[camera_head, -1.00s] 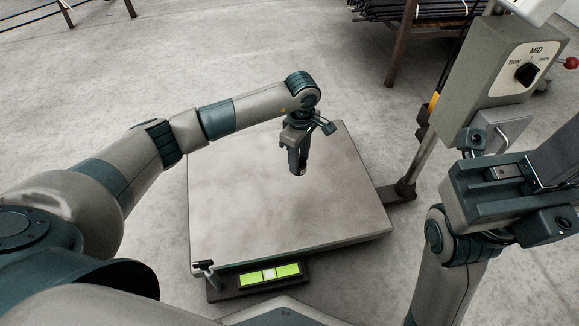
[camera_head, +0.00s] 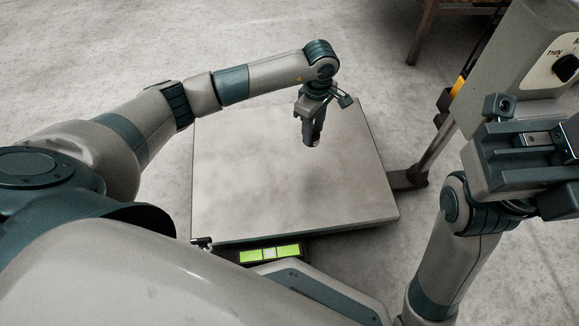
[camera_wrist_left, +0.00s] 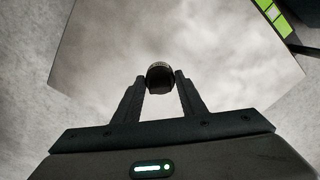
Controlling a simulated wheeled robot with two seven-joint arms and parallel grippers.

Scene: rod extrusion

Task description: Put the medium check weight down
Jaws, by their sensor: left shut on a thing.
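My left gripper (camera_head: 312,138) points down over the grey metal plate of a floor scale (camera_head: 240,180). In the left wrist view, its two fingers (camera_wrist_left: 161,84) are shut on a small dark cylindrical weight (camera_wrist_left: 160,72), which sits between the fingertips. In the head view the weight is mostly hidden by the fingers, and only its end shows at their tips. I cannot tell whether the weight touches the plate. My right gripper (camera_head: 530,145) is at the right edge, partly cut off, and its fingertips cannot be made out.
A grey control box (camera_head: 520,50) with a THIN dial stands at the upper right on a post (camera_head: 436,150). The scale's green display (camera_head: 270,254) is at its front edge. The plate around the weight is bare. A brown rack leg (camera_head: 422,35) stands behind.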

